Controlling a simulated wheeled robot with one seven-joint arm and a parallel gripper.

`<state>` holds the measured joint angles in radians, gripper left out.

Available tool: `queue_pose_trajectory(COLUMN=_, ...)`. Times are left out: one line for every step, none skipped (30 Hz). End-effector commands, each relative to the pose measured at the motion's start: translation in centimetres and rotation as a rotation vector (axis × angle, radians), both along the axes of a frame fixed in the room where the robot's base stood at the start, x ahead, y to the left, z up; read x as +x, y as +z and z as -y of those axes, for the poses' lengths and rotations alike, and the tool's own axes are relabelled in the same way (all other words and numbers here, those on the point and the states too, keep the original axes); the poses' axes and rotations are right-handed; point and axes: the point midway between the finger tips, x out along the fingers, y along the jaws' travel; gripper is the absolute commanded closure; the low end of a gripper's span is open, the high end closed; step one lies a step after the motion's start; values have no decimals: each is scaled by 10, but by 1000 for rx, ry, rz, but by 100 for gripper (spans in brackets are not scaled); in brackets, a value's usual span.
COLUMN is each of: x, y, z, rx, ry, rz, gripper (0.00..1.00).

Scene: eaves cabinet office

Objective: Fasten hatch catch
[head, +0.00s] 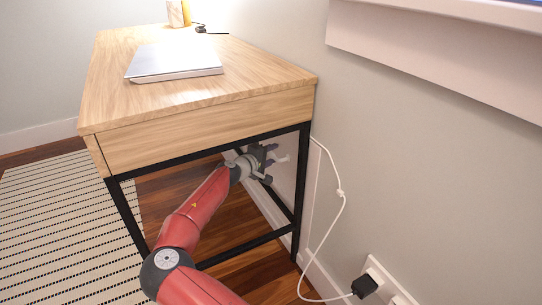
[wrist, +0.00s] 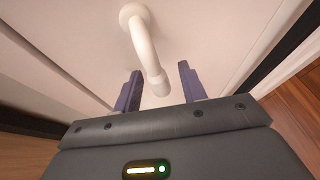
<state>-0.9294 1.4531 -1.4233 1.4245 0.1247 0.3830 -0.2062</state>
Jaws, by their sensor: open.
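The hatch catch is a white curved lever (wrist: 143,42) on a round base, fixed to a pale hatch panel (wrist: 225,30) in the wrist view. Its free end points down toward my gripper (wrist: 160,72). The two dark fingers are open, one on each side of the lever's end, with a visible gap on both sides. In the head view my gripper (head: 268,161) is under the desk, close to the wall. A small pale part of the catch (head: 283,159) shows beside the fingers. The arm and desk hide most of the hatch there.
A wooden desk (head: 210,110) with a black metal frame (head: 225,252) stands over my arm. A closed laptop (head: 175,62) lies on top. A white cable (head: 341,215) hangs along the wall to a socket with a black plug (head: 364,287). A striped rug (head: 60,220) lies left.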

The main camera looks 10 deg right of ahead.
Motion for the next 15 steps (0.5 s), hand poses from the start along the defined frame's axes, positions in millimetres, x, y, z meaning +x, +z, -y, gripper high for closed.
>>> queue_pose_trajectory(x=1, y=0, z=0, rx=0, ry=1, rz=0, gripper=59)
queue_pose_trajectory(x=1, y=0, z=0, rx=0, ry=1, rz=0, gripper=59)
queue_pose_trajectory(x=1, y=0, z=0, rx=0, ry=1, rz=0, gripper=59)
queue_pose_trajectory(x=1, y=0, z=1, rx=0, ry=1, rz=0, gripper=59)
queue_pose_trajectory(x=1, y=0, z=0, rx=0, ry=1, rz=0, gripper=59)
queue_pose_trajectory(x=1, y=0, z=1, rx=0, ry=1, rz=0, gripper=59)
queue_pose_trajectory(x=1, y=0, z=1, rx=0, ry=1, rz=0, gripper=59)
queue_pose_trajectory(x=1, y=0, z=1, rx=0, ry=1, rz=0, gripper=61)
queue_pose_trajectory(x=1, y=0, z=1, rx=0, ry=1, rz=0, gripper=66)
queue_pose_trajectory(x=1, y=0, z=1, rx=0, ry=1, rz=0, gripper=70)
queue_pose_trajectory(x=1, y=0, z=1, rx=0, ry=1, rz=0, gripper=74)
queue_pose_trajectory(x=1, y=0, z=1, rx=0, ry=0, rz=0, gripper=80)
queue_pose_trajectory(x=1, y=0, z=1, rx=0, ry=0, rz=0, gripper=83)
queue_pose_trajectory(x=1, y=0, z=1, rx=0, ry=0, rz=0, gripper=87)
queue_pose_trajectory(x=1, y=0, z=1, rx=0, ry=0, rz=0, gripper=93)
